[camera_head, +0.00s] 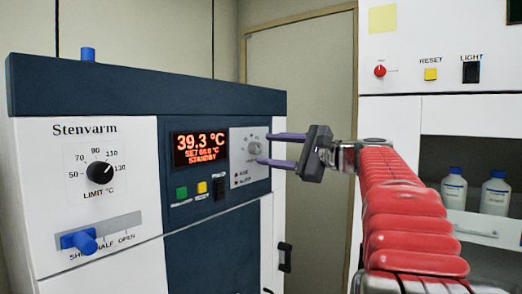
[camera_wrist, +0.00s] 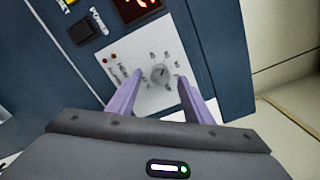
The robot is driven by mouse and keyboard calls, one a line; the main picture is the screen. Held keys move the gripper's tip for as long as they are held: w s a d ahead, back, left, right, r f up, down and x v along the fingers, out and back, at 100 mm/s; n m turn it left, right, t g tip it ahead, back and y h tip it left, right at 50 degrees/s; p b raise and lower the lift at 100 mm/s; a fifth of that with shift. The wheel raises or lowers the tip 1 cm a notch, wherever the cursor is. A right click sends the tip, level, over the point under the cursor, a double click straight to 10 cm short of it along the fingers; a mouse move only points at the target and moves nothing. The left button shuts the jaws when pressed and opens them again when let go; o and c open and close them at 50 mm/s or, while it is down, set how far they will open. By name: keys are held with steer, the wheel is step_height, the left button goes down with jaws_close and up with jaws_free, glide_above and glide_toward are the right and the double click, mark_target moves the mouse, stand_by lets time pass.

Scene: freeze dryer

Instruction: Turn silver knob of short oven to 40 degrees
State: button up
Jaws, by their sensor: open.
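The short oven (camera_head: 80,225) is white and dark blue and stands at the left in the head view. Its silver knob (camera_head: 255,147) sits on a light grey panel right of the red display (camera_head: 200,149), which reads 39.3 °C, SET 60.0 °C, STANDBY. In the wrist view the round silver knob (camera_wrist: 160,73) lies between and just beyond the purple fingertips. My gripper (camera_head: 268,149) is open, with one finger above and one below the knob in the head view. I cannot tell whether the fingers touch the panel. The gripper (camera_wrist: 160,88) holds nothing.
Green (camera_head: 181,193) and yellow (camera_head: 202,188) buttons and a black switch (camera_head: 219,188) sit below the display. A black limit dial (camera_head: 100,176) and a blue slider (camera_head: 80,240) are farther left. A white cabinet (camera_head: 440,70) with bottles stands at the right.

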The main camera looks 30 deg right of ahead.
mark_target(258, 149)
steer(key=shift+x, duration=1.8)
steer(key=shift+c, duration=0.3)
steer(key=c, duration=0.9)
steer(key=shift+a, duration=0.25)
steer(key=shift+c, duration=0.5)
steer(key=shift+d+f, duration=0.1)
steer(key=shift+d, duration=0.05)
